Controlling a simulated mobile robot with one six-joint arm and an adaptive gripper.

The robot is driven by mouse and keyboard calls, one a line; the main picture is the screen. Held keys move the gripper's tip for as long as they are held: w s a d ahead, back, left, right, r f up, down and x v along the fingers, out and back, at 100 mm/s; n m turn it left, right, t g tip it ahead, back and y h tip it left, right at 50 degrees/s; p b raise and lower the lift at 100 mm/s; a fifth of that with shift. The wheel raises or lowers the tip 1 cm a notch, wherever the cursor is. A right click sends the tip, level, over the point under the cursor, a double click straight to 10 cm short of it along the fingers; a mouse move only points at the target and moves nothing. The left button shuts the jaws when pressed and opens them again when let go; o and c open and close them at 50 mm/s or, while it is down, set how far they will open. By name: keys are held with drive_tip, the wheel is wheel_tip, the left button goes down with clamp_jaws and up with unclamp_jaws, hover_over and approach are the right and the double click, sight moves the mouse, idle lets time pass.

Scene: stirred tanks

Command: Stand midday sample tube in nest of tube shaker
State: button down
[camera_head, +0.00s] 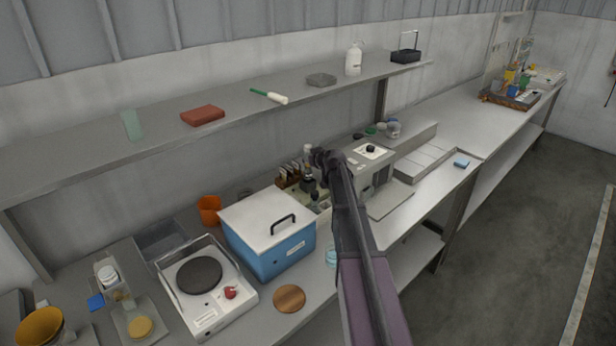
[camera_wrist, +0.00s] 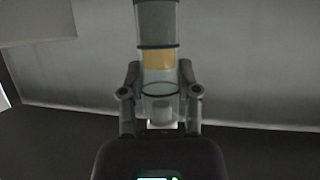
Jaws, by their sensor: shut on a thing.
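My gripper (camera_wrist: 159,72) is shut on a clear tube (camera_wrist: 157,88) with an orange-yellow band, dark rings and a grey upper part. In the wrist view the tube runs lengthwise between the fingers. In the head view my arm's end reaches over the bench between the blue box and a grey machine; the fingers and the tube are too small and hidden to make out. The grey machine (camera_head: 368,156) has a light top and a dark knob. I cannot tell for sure which device is the tube shaker, and no nest shows clearly.
A blue box (camera_head: 268,252) with a white lid stands left of my arm. A white hotplate (camera_head: 225,296) with a dark disc is farther left. Small brown-topped items (camera_head: 290,174) stand behind the gripper. A shelf (camera_head: 230,108) overhangs the bench. A cork disc (camera_head: 289,298) lies in front.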

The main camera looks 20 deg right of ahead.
sight(310, 170)
drive_tip(key=shift+f, duration=0.5)
drive_tip(key=shift+f+b, duration=1.85)
drive_tip(key=shift+b, duration=0.25)
drive_tip(key=shift+f, duration=0.1)
drive_tip(key=shift+c, duration=1.7)
unclamp_jaws()
drive_tip(key=shift+s+r, duration=0.3)
drive_tip(key=p+v, duration=0.5)
drive_tip(key=v, duration=0.6)
drive_tip(key=shift+s, duration=0.15)
